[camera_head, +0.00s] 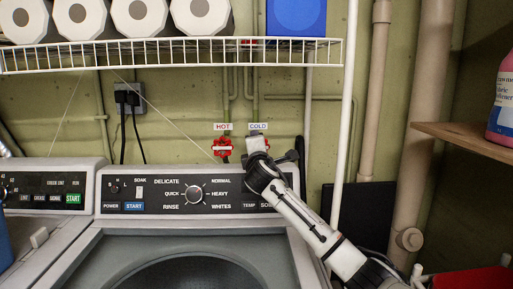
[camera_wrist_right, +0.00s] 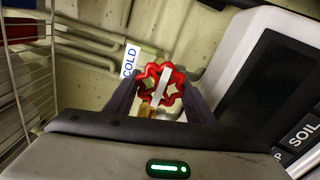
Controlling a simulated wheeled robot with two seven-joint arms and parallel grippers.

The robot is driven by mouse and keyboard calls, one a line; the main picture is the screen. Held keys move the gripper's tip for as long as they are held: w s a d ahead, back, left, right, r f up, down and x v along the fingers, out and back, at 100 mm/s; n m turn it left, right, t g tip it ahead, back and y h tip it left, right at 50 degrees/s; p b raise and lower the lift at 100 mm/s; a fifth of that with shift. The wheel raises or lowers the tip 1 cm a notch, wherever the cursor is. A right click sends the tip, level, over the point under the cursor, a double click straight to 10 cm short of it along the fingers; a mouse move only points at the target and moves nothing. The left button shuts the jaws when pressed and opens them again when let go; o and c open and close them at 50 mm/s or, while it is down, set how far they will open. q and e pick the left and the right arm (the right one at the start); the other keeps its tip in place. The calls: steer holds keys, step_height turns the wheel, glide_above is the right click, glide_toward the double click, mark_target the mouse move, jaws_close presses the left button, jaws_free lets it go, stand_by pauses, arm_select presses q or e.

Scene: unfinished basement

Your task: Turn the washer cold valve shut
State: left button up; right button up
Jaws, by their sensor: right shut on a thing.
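The cold valve is a red star-shaped wheel (camera_wrist_right: 161,84) with a white bar across it, under a blue-lettered COLD label (camera_wrist_right: 130,61) in the right wrist view. The bar runs diagonally in that tilted view. My right gripper (camera_wrist_right: 154,92) is shut on the wheel, its dark fingers on either side. In the head view, my right gripper (camera_head: 259,147) is just below the COLD label (camera_head: 258,126) and hides the cold wheel. The red hot valve (camera_head: 222,147) is to its left, under the HOT label (camera_head: 223,127). My left gripper is not in view.
The washer's control panel (camera_head: 150,193) is below the valves. A white wire shelf (camera_head: 180,54) with paper rolls (camera_head: 139,16) and a blue box (camera_head: 296,17) hangs above. A white post (camera_head: 345,110) and beige pipes (camera_head: 412,130) are to the right.

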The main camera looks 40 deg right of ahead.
steer(key=o, duration=1)
steer(key=shift+o, duration=0.2)
steer(key=b+v, duration=0.1)
steer(key=v, duration=0.9)
steer(key=shift+s+a+f, duration=0.1)
steer(key=shift+s+f, duration=0.05)
